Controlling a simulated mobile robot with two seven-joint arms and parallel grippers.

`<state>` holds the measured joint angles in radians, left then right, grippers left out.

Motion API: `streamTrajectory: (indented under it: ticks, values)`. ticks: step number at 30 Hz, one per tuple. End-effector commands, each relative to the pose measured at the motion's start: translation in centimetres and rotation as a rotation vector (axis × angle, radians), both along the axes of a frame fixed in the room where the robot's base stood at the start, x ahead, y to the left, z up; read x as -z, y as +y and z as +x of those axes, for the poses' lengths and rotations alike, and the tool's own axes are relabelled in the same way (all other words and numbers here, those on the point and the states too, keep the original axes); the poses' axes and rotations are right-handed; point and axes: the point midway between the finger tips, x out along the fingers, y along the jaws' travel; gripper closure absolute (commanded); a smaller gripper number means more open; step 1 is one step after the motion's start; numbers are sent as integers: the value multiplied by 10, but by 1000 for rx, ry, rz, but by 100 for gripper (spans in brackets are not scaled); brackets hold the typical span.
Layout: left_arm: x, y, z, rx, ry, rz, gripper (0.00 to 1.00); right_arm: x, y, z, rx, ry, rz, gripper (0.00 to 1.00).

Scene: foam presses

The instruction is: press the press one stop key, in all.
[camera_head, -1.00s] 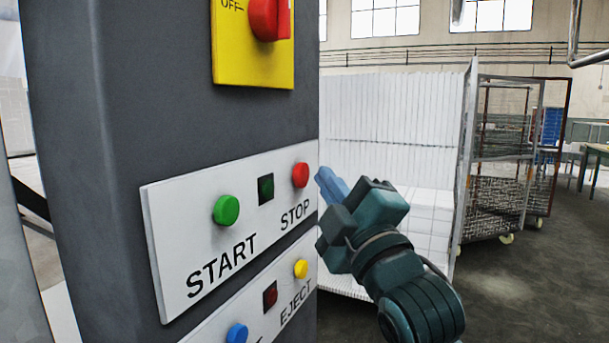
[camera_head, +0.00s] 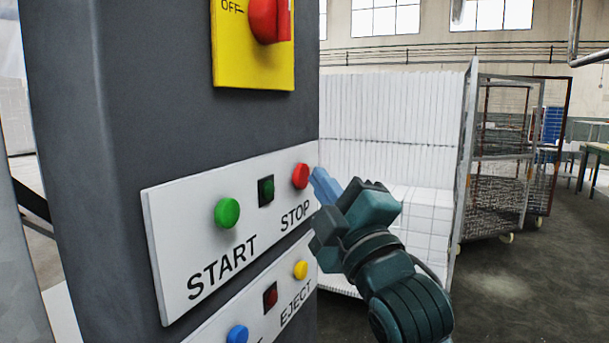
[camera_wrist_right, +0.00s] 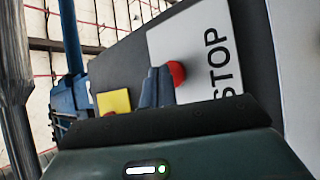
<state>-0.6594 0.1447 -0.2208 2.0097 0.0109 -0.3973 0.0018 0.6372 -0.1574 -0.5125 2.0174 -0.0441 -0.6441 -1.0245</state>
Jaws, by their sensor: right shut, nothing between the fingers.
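The red STOP key (camera_head: 300,175) sits at the right end of the upper white panel (camera_head: 180,290), above the word STOP. My right gripper (camera_head: 318,178) is shut and empty, its blue fingertips close to the right side of the red key. In the head view I cannot tell whether they touch it. In the right wrist view the shut fingers (camera_wrist_right: 156,88) are beside the red key (camera_wrist_right: 177,74), near the STOP lettering. The left gripper is not in view.
A green START button (camera_head: 227,212) and a dark green lamp (camera_head: 266,190) share the panel. Below are a yellow EJECT button (camera_head: 301,269) and a blue button (camera_head: 237,334). A red rotary switch (camera_head: 268,20) is above. Wire cages (camera_head: 505,160) stand behind at right.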

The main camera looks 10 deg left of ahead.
Motion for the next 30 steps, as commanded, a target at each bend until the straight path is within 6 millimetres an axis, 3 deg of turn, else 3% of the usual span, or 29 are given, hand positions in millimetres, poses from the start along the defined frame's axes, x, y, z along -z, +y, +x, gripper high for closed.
streamTrajectory:
  ticks: [30]
  values:
    - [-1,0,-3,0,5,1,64,0,9,2,-1,0,1,100]
